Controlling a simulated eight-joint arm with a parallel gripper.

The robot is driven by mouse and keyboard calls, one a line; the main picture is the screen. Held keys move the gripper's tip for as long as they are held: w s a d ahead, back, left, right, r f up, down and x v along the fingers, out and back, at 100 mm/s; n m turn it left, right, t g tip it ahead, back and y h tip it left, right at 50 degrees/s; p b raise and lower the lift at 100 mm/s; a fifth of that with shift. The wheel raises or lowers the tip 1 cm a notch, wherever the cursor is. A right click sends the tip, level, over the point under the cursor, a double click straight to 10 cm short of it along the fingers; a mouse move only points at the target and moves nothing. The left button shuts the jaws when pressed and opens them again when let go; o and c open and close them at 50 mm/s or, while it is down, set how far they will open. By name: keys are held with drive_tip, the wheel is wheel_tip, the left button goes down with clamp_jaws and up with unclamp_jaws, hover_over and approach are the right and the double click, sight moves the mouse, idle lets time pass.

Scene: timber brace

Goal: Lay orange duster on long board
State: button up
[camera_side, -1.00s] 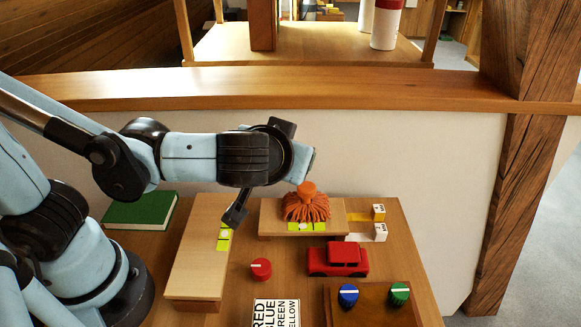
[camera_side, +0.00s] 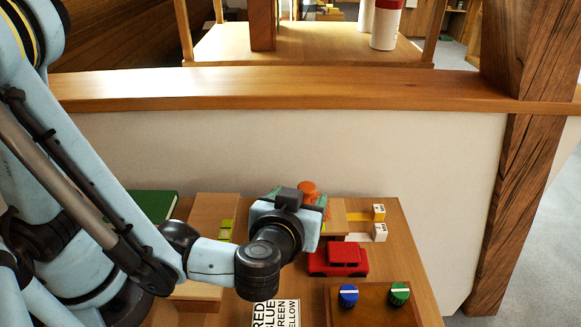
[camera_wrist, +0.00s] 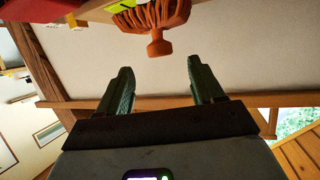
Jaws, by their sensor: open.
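The orange duster (camera_side: 308,187) stands on the short board (camera_side: 336,218) at the back; my gripper hides most of its fringe. In the wrist view the duster (camera_wrist: 157,38) hangs upside down, its knobbed handle pointing at the gap between my fingers. My gripper (camera_wrist: 160,65) is open and empty, its two green fingers either side of the line of the handle but short of it. In the side view my gripper (camera_side: 298,200) is close in front of the duster. The long board (camera_side: 214,207) lies to the left, with yellow-green pieces on it; my arm covers its middle.
A red toy car (camera_side: 338,260) is just right of my wrist. A knob panel (camera_side: 372,312) with blue and green knobs stands at the front right. Yellow and white tagged pieces (camera_side: 376,232) lie right of the short board. A green book (camera_side: 150,204) is at the far left.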

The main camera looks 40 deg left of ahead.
sight(307, 187)
drive_tip(key=shift+x, duration=3.6)
drive_tip(key=c, duration=1.2)
drive_tip(key=shift+r, duration=0.1)
drive_tip(key=shift+r, duration=4.8)
drive_tip(key=shift+s+a+r+m+h, duration=0.1)
drive_tip(key=shift+a+r+m+h, duration=0.15)
drive_tip(key=shift+a+m+h, duration=0.2)
drive_tip(key=shift+s+a+r+m+t+h, duration=0.25)
drive_tip(key=shift+s+a+m+h, duration=0.35)
drive_tip(key=shift+m+h, duration=0.35)
drive_tip(key=shift+s+a+r+m+t+h, duration=0.1)
drive_tip(key=shift+s+a+m+t+h, duration=0.3)
drive_tip(key=shift+s+m+h, duration=0.45)
drive_tip(key=shift+s+a+r+m+t+h, duration=0.35)
drive_tip(key=shift+a+m+h, duration=0.35)
drive_tip(key=shift+h, duration=0.45)
